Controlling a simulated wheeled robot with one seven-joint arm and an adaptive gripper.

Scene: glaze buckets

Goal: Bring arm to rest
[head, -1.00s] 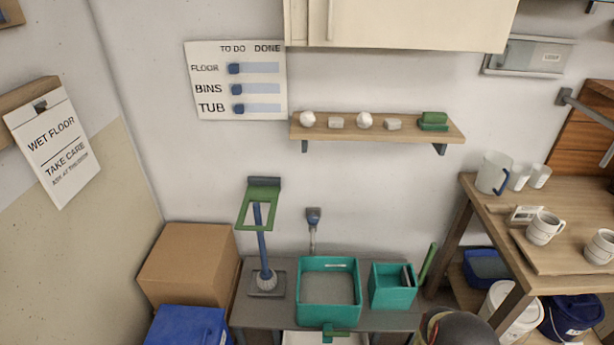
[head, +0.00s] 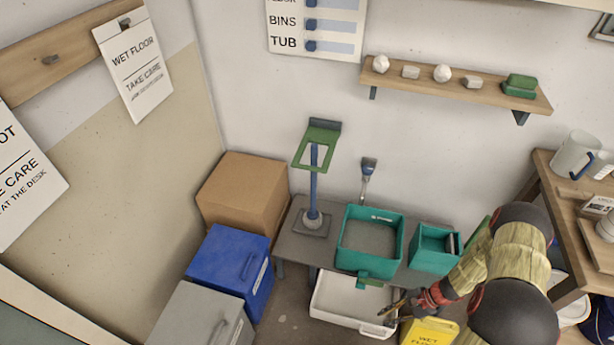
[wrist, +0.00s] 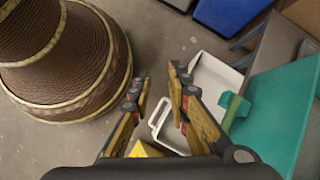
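My gripper (head: 392,308) hangs low at the end of my arm, over or beside the right end of a white tub (head: 330,310). In the wrist view my gripper (wrist: 161,82) has its two fingers apart with nothing between them but floor and part of the tub's view behind. The white tub also shows beyond the fingers in the wrist view (wrist: 217,78). My arm comes down at the right of the head view and hides part of the wooden table there.
A yellow wet-floor sign (head: 428,333) stands close by my gripper. A grey bench (head: 293,245) holds teal bins (head: 352,262). A blue box (head: 225,275), a grey box (head: 190,325) and a cardboard box (head: 238,195) stand left. A wooden table (head: 555,185) is right. Some floor is clear.

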